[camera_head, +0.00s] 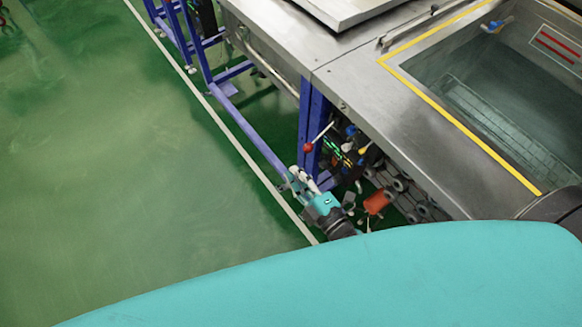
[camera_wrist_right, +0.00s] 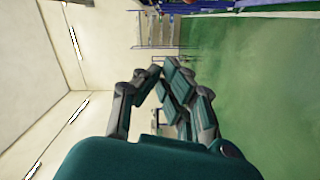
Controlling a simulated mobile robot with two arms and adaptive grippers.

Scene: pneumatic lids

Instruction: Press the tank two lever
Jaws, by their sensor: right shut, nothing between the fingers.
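A lever with a red ball knob (camera_head: 308,147) and a thin metal rod sticks out beside the blue frame post, under the steel tank bench. The closed fingers also show in the right wrist view (camera_wrist_right: 158,72), where no lever is visible. My left gripper is not in view.
An open steel tank (camera_head: 500,85) with a yellow-edged rim stands at the right. Blue frame legs (camera_head: 308,110), valves and pipes lie under the bench. An orange-red part (camera_head: 376,201) is right of my gripper. The green floor (camera_head: 120,150) at the left is clear.

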